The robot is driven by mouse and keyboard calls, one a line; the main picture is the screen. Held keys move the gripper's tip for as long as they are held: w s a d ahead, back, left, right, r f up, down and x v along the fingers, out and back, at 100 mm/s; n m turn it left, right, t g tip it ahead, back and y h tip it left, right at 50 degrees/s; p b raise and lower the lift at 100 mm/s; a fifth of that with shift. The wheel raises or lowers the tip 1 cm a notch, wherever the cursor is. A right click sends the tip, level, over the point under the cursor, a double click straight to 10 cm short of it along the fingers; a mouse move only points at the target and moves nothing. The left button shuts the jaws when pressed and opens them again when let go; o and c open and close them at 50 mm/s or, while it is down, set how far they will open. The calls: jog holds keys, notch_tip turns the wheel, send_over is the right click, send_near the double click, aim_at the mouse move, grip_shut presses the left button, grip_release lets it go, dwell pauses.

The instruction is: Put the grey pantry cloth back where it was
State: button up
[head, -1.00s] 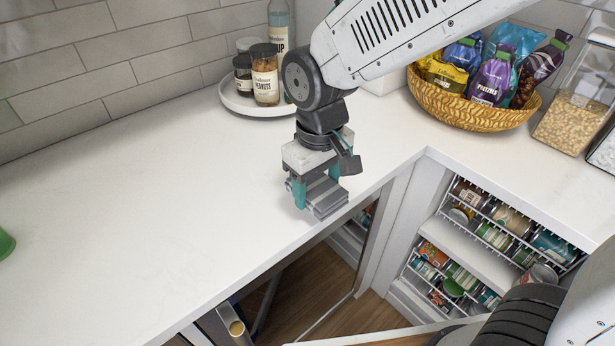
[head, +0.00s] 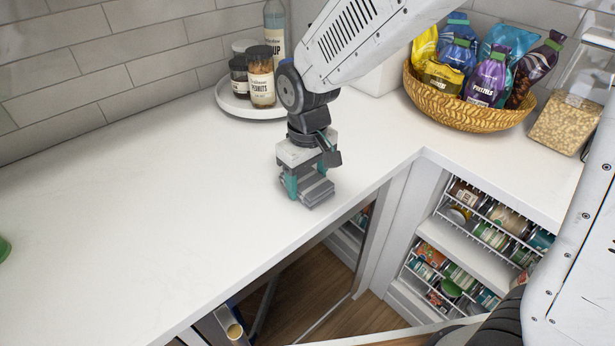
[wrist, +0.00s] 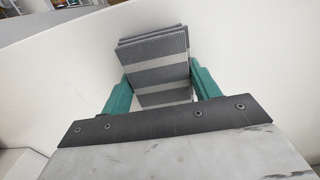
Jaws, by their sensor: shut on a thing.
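The grey pantry cloth (head: 316,191) is a folded, striped light-and-dark grey bundle. My gripper (head: 305,186) points down over the white counter near its front edge, its teal fingers shut on the cloth. In the wrist view the cloth (wrist: 155,62) sits between the two teal fingers of my gripper (wrist: 163,92), its folded layers showing. The cloth is at or just above the counter top; I cannot tell whether it touches.
A round tray (head: 232,104) with jars and a bottle stands behind my gripper. A wicker basket (head: 465,108) of snack bags and a clear bin (head: 565,122) are at right. Open shelves of cans (head: 465,245) lie below.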

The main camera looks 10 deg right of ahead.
aim_at(308, 179)
jog(key=o, duration=0.9)
jog(key=shift+f, duration=0.15)
jog(key=shift+o, duration=0.2)
notch_tip(308, 179, up, 12)
jog(key=shift+r, duration=0.2)
jog(key=s+d+r+m, duration=0.35)
jog(key=s+d, duration=0.45)
jog(key=d, duration=0.5)
jog(key=s+d+f+m+t, duration=0.1)
jog(key=s+d+m, duration=0.2)
jog(key=s+d, duration=0.4)
jog(key=s, duration=0.4)
jog(key=shift+s+d, duration=0.3)
jog(key=shift+d, duration=0.1)
